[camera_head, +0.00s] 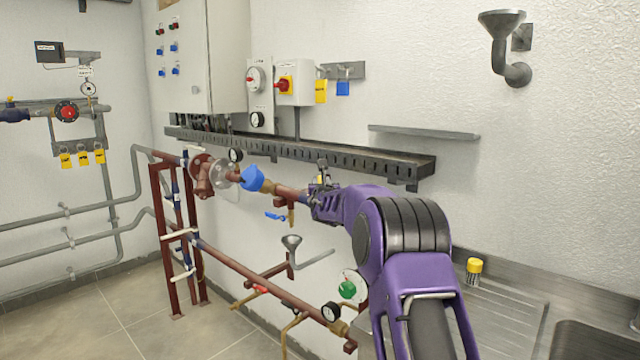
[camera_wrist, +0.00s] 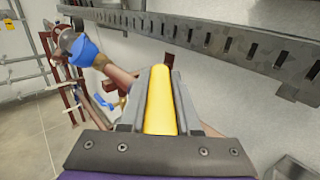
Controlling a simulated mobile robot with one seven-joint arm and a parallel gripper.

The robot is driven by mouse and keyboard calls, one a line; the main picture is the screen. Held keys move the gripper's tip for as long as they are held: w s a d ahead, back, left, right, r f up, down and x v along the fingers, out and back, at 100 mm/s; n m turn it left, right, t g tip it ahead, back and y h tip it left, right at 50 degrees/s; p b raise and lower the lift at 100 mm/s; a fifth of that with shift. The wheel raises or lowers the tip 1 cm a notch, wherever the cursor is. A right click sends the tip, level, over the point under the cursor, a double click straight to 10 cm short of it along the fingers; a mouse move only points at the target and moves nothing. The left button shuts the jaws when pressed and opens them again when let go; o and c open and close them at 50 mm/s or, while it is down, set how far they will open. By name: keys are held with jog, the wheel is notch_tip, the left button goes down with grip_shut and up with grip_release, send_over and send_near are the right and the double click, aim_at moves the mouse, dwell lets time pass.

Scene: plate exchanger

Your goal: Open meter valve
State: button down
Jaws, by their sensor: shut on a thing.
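My gripper (camera_head: 322,203) is at the right end of the upper red-brown pipe (camera_head: 290,192), near the wall. In the wrist view, my gripper (camera_wrist: 159,75) has its two grey fingers closed on either side of a long yellow handle (camera_wrist: 160,105). Only a small yellow spot of it shows in the head view (camera_head: 320,180). The valve body under the handle is hidden by the fingers and arm, and no label on it is readable. A blue round part (camera_head: 252,178) sits on the same pipe to the left, also seen in the wrist view (camera_wrist: 84,50).
A slotted dark cable tray (camera_head: 300,150) runs along the wall just above my gripper. A small blue lever (camera_head: 275,216) and a grey funnel (camera_head: 291,241) are below the pipe. A lower red-brown pipe (camera_head: 255,275) runs underneath. A steel sink (camera_head: 500,310) is at right.

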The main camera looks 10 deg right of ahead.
dwell(0.4)
jog(key=c, duration=0.6)
grip_release()
jog(key=s+a, duration=0.1)
jog(key=s, duration=1)
jog(key=s+a, duration=0.1)
jog(key=s, duration=0.5)
jog(key=shift+s+a, duration=0.1)
jog(key=shift+a, duration=0.2)
